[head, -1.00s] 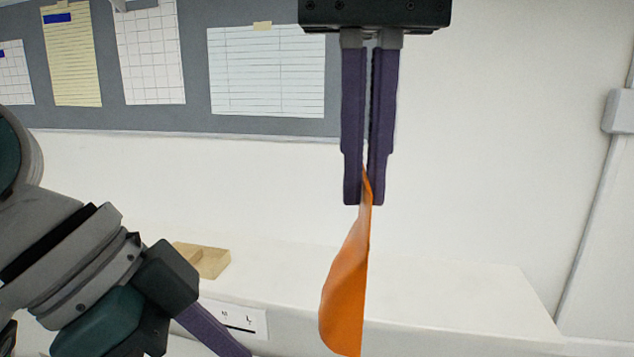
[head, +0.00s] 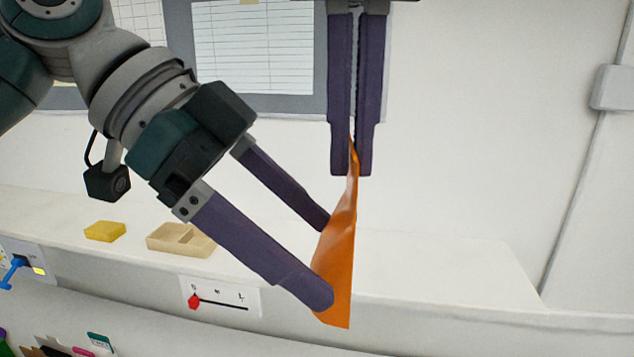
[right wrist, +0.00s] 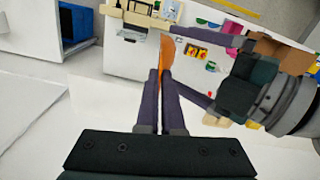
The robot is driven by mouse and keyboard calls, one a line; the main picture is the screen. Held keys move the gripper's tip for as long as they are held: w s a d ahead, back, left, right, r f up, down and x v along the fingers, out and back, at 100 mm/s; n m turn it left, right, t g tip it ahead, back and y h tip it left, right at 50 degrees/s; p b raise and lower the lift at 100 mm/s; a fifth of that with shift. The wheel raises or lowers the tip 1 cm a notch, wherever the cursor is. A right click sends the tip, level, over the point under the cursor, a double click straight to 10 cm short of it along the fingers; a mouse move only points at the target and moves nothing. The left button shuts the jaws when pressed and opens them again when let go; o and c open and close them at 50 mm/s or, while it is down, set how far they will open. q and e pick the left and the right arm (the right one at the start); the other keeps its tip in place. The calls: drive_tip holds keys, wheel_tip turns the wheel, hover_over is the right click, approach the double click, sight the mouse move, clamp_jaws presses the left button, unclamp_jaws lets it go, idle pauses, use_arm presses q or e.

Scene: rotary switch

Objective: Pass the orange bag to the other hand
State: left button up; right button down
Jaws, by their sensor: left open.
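The orange bag (head: 338,262) hangs down from my right gripper (head: 353,172) in the head view. The right gripper's purple fingers are closed on the bag's narrow top end. My left gripper (head: 322,262) comes in from the left with its fingers spread. Its lower finger crosses in front of the bag's lower part and its upper finger ends at the bag's left edge. I cannot tell whether the fingers touch the bag. In the right wrist view the bag (right wrist: 166,55) shows beyond the right fingers, with the left arm at the right.
Below is a white ledge (head: 440,262) with a yellow block (head: 105,231) and a shallow beige tray (head: 160,243). A white panel with a red slider knob (head: 194,301) is on the ledge's front. A grey board with papers hangs on the wall behind.

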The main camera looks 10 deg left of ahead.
sight(321, 251)
use_arm(q)
drive_tip(key=shift+x, duration=2.1)
drive_tip(key=shift+c, duration=0.2)
drive_tip(key=c, duration=1.1)
use_arm(e)
drive_tip(key=c, duration=1)
unclamp_jaws()
